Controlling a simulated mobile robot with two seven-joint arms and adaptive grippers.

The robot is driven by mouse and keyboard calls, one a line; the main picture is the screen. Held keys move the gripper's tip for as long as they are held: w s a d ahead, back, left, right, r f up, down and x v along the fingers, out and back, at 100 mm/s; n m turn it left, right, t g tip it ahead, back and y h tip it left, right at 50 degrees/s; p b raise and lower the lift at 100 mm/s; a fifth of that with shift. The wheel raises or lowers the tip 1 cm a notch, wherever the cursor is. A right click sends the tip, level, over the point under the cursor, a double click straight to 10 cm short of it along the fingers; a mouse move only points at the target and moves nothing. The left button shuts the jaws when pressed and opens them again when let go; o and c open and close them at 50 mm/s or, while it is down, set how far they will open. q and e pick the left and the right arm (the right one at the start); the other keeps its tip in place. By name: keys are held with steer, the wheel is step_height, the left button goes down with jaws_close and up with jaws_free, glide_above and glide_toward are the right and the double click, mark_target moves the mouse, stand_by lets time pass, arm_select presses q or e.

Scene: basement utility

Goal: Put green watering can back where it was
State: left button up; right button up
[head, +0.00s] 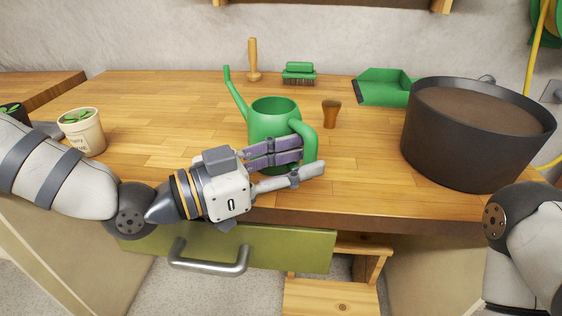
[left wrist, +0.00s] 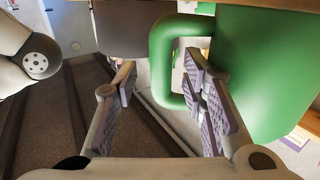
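The green watering can (head: 272,112) stands upright on the wooden workbench (head: 170,105), its spout up to the left and its handle towards the front right. My left gripper (head: 308,160) is at the can's front, fingers apart. In the left wrist view the can's body (left wrist: 265,70) fills the right side. Its handle (left wrist: 161,62) shows between my open left fingers (left wrist: 162,88), with the right finger by the handle's opening. I cannot tell whether a finger touches it. My fingers partly hide the can's lower body in the head view. My right gripper is out of view.
A large dark pot of soil (head: 460,150) stands on the right. A small brown tool (head: 331,114), a brush (head: 299,73), a wooden-handled tool (head: 253,60) and a green dustpan (head: 384,88) lie or stand behind. A cream pot (head: 82,132) is left. A green drawer (head: 285,247) is below.

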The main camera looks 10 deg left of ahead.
arm_select(q)
steer(key=p+v, duration=0.1)
steer(key=v, duration=1.1)
steer(key=shift+p, duration=0.4)
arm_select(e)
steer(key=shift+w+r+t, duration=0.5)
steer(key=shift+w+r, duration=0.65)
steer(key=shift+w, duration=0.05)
